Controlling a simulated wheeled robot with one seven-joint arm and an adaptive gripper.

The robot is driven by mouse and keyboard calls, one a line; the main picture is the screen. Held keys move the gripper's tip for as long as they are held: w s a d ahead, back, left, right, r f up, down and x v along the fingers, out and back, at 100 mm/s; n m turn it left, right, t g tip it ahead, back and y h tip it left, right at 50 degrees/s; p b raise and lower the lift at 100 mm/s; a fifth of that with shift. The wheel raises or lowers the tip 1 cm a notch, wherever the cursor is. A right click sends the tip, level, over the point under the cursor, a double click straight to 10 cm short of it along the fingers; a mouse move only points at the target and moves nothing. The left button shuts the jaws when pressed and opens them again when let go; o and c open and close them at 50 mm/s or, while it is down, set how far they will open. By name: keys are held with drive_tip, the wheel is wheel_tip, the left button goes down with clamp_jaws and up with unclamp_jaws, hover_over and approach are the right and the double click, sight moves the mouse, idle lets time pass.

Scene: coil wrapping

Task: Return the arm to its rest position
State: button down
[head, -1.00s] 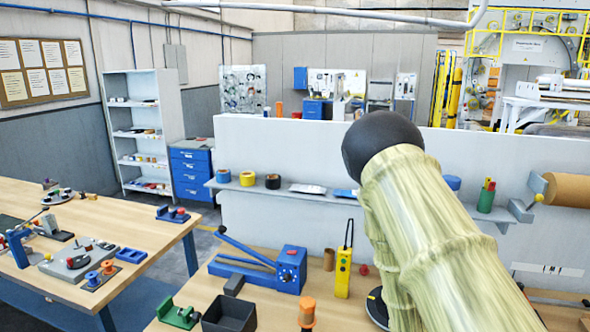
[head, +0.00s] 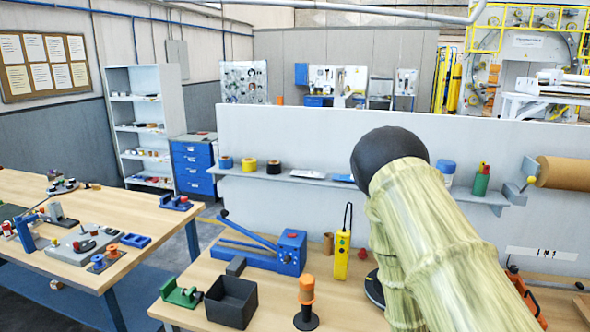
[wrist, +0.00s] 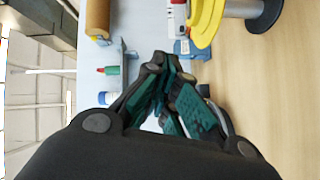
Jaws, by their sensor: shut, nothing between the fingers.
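My arm (head: 430,235), wrapped in a pale green-yellow sleeve with a dark rounded joint, rises at the right of the head view in front of the white partition. My gripper is not visible in the head view. In the wrist view my gripper (wrist: 172,82) shows dark fingers with green pads, close together and holding nothing. It is apart from the workbench (wrist: 285,100), which fills the right of that view.
The workbench (head: 340,312) bears a blue lever tool (head: 290,252), a yellow pendant (head: 342,255), a black bin (head: 231,302) and an orange-handled tool (head: 307,296). A shelf (head: 315,181) with tape rolls runs along the partition (head: 330,130). A second table (head: 150,220) stands left.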

drive_tip(key=s+a+f+m+g+y+b, duration=0.1)
drive_tip(key=s+a+f+y+b, duration=0.3)
drive_tip(key=f, duration=0.7)
drive_tip(key=s+a+f+g+y+b, duration=0.2)
drive_tip(key=s+a+f+b, duration=0.3)
drive_tip(key=f, duration=0.6)
drive_tip(key=s+a+f+m+g+y+b, duration=0.1)
drive_tip(key=s+a+f+y+b, duration=0.15)
drive_tip(key=s+f, duration=0.6)
drive_tip(key=s+a+f+m+g+y+b, duration=0.1)
drive_tip(key=s+a+f+g+y+b, duration=0.1)
drive_tip(key=s+a+f, duration=0.3)
drive_tip(key=s+a+f+m+g+y+b, duration=0.1)
drive_tip(key=s+a+f+g+y+b, duration=0.2)
drive_tip(key=s+a+f, duration=0.3)
drive_tip(key=s+f+y+b, duration=0.1)
drive_tip(key=s+f, duration=0.3)
drive_tip(key=s, duration=0.1)
drive_tip(key=shift+a+g, duration=0.15)
drive_tip(key=shift+g, duration=0.15)
drive_tip(key=shift+s+f, duration=0.1)
drive_tip(key=shift+s, duration=0.05)
